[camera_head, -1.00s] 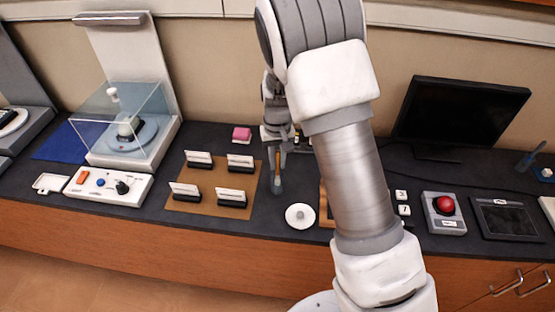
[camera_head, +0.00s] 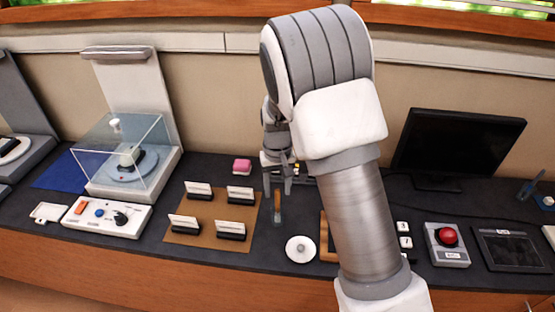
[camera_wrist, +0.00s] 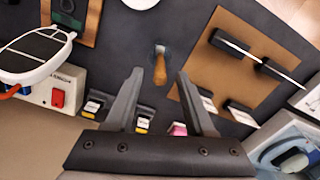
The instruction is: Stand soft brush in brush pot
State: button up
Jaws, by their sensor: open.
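My gripper (camera_head: 278,188) is open and empty, fingers pointing down, above the brush. In the wrist view its fingers (camera_wrist: 159,76) are apart, with a gap around the handle.
A brown mat (camera_head: 190,236) with several card holders lies left of the brush. A white disc (camera_head: 300,249) is in front. A pink block (camera_head: 242,166) lies behind. A monitor (camera_head: 460,145) and a red button box (camera_head: 446,243) stand right; a clear case (camera_head: 125,150) stands left.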

notch_tip(320, 180, up, 15)
jog(key=shift+p, duration=0.35)
dwell(0.7)
jog(key=s+d+r+t+y, duration=0.1)
jog(key=s+d+r, duration=0.2)
jog(key=s+r, duration=0.2)
jog(key=s+d+r+t, duration=0.1)
jog(key=s+d+r, duration=0.25)
jog(key=s, duration=0.25)
jog(key=s+d+t, duration=0.1)
jog(key=s, duration=0.6)
jog(key=s+d+r+m+t+h, duration=0.1)
jog(key=s+d+t, duration=0.1)
jog(key=s, duration=0.5)
jog(key=shift+s+d+t, duration=0.2)
jog(key=shift+d+t, duration=0.1)
